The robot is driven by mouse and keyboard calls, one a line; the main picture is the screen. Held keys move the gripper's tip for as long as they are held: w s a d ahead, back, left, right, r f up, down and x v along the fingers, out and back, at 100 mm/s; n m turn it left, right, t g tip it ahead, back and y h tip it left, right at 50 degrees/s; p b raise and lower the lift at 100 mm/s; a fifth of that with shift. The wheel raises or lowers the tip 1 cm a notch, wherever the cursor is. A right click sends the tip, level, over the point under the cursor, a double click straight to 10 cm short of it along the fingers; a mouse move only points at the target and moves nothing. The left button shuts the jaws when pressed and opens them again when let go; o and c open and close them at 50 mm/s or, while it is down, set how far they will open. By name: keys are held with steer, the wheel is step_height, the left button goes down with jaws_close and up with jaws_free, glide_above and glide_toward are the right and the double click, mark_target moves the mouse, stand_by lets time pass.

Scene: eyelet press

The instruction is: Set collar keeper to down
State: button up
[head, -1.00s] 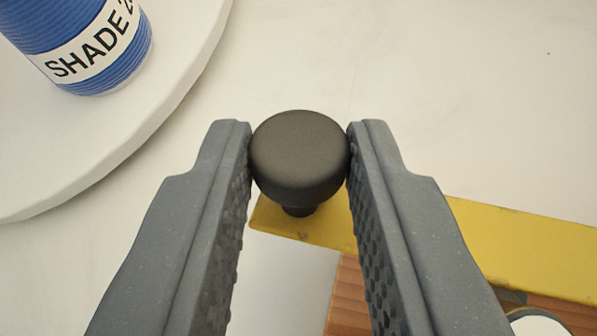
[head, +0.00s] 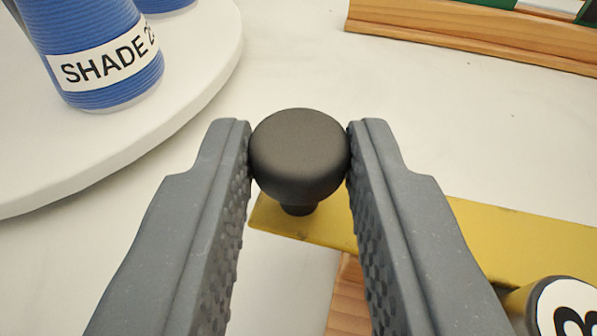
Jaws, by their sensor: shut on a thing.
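A black round knob (head: 299,155) stands on a short stem at the left end of a flat yellow bar (head: 530,238). The knob and bar look like the collar keeper, though no label on them shows. My gripper (head: 299,150) is shut on the knob, one finger touching each side. The right finger hides part of the bar. Whether the bar counts as up or down cannot be told from this view.
A white round platform (head: 120,150) at the upper left carries a blue spool labelled SHADE (head: 105,55). A wooden rail (head: 480,40) lies at the upper right. A wooden block (head: 347,300) sits below the bar. A round white-faced part (head: 568,308) is at the lower right.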

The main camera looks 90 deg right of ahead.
steer(key=shift+f, duration=0.1)
steer(key=o, duration=1)
steer(key=shift+w+a, duration=0.1)
steer(key=s+r, duration=0.1)
steer(key=r, duration=0.1)
steer(key=s+r, duration=0.1)
steer(key=s, duration=0.1)
steer(key=shift+d+r+b, duration=0.2)
steer(key=shift+r+b, duration=0.15)
steer(key=shift+b, duration=0.05)
steer(key=shift+s+d+r+b, duration=0.2)
steer(key=shift+s, duration=1.95)
steer(key=shift+s+d+r+b, duration=0.15)
steer(key=shift+s+d, duration=0.1)
steer(key=shift+s, duration=1.95)
steer(key=shift+s+d+r+b, duration=0.2)
steer(key=shift+s, duration=1.95)
